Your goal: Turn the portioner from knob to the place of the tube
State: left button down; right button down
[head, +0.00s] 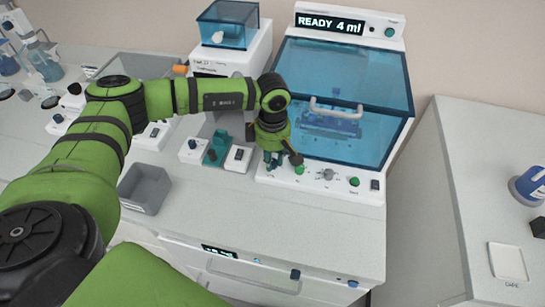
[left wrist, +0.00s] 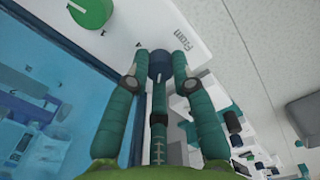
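The portioner (head: 395,150) is the white device with a blue see-through lid and a display reading "READY 4 ml". My left gripper (head: 272,160) points down at the left end of its front panel. In the left wrist view, the dark blue from knob (left wrist: 160,64), labelled "From", sits between the two teal fingertips of the left gripper (left wrist: 160,58). The fingertips appear to touch it on both sides. The knob's pointer setting is not readable. My right gripper is not in view.
Right of the gripper, the panel has a green knob (head: 299,169), a grey knob (head: 328,174), a green button (head: 354,182) and a black switch (head: 375,184). A teal holder (head: 216,149) and small white boxes stand left. A grey bin (head: 146,188) stands nearer.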

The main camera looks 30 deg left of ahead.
pick_arm(q)
jog(key=shift+f+m+b, duration=0.2)
jog(key=shift+m+b, duration=0.4)
jog(key=shift+b, duration=0.25)
jog(key=m+b, duration=0.3)
jog(key=shift+b, duration=0.35)
jog(key=m+b, duration=0.2)
jog(key=shift+m+b, duration=0.3)
jog(key=shift+b, duration=0.05)
jog(key=shift+r+m+b, duration=0.2)
jog(key=shift+m+b, duration=0.3)
jog(key=shift+m, duration=0.1)
jog(key=c, duration=1.1)
grip_release()
jog(key=shift+o, duration=0.2)
